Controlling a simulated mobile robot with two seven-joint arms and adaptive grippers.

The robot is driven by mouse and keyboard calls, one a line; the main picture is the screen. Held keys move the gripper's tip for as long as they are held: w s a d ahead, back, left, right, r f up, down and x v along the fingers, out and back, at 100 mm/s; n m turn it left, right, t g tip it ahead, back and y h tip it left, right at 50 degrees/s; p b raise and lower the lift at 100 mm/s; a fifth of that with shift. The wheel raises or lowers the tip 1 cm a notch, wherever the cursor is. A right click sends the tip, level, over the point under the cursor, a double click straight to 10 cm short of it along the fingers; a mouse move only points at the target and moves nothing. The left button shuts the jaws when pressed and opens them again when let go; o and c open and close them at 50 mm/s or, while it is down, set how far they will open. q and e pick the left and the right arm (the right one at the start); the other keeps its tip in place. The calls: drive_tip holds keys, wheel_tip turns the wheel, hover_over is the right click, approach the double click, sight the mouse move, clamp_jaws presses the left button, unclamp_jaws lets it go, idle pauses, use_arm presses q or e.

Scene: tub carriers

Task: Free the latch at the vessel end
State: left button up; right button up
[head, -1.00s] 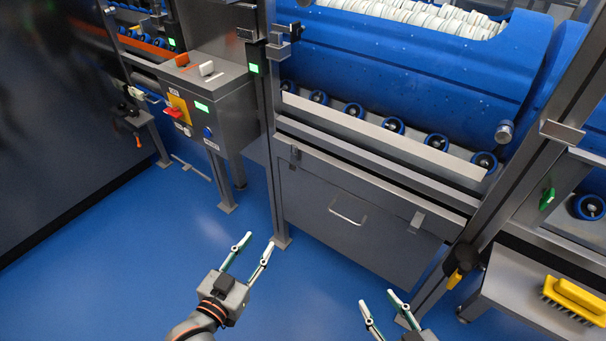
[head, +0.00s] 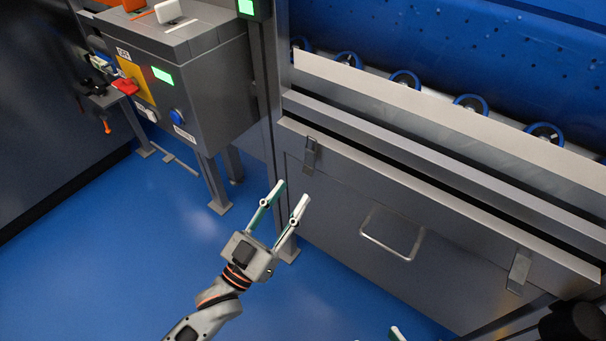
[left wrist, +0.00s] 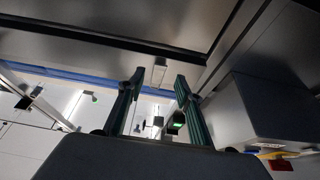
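A grey metal drawer front (head: 345,225) with a bar handle (head: 391,235) sits under the blue drum. A small latch (head: 310,155) is at its upper left and a second latch (head: 519,270) at its upper right. I cannot tell which is the vessel end. My left gripper (head: 293,190) is open and empty, its fingertips just below the left latch in the picture, apparently apart from it. In the left wrist view a small latch (left wrist: 159,68) appears between the open fingers, beyond them. Only a fingertip of my right gripper (head: 397,333) shows at the bottom edge.
A grey control box (head: 200,85) on legs stands left of the drawer, with a red switch (head: 125,86) and a blue button (head: 177,116). A steel post (head: 270,100) is between them. The blue drum (head: 430,40) rests above blue rollers. Blue floor is clear at lower left.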

sight(307, 172)
use_arm(q)
drive_tip(key=shift+b+x, duration=0.3)
drive_tip(key=shift+x, duration=2.6)
drive_tip(key=shift+c, duration=0.4)
clamp_jaws()
